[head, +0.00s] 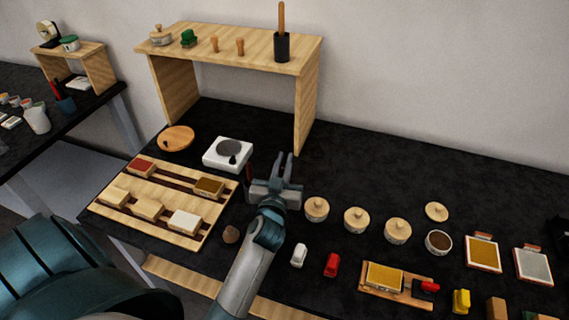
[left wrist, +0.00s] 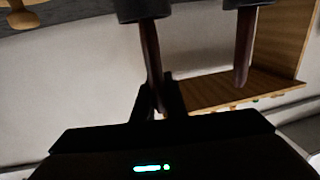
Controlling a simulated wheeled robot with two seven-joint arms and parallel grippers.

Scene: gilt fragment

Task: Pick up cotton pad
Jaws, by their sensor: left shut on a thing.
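My left gripper (head: 287,172) is above the dark table, just right of the white square device. In the left wrist view its dark narrow fingers (left wrist: 158,100) close around a reddish-brown stick (left wrist: 150,50) with a dark round end. A second such stick (left wrist: 243,50) stands apart beside it. In the head view a dark red stick (head: 250,172) shows just left of the gripper; the held one is hidden there. I cannot surely make out a cotton pad. A brown lump (head: 231,235) lies on the table near the tray. My right gripper is not in view.
A wooden tray (head: 163,219) with several blocks lies left, beside a white device (head: 228,152). A wooden shelf (head: 235,46) stands behind. Lidded pots (head: 317,209) and small white (head: 299,255) and red (head: 332,265) items lie right. The table's back right is clear.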

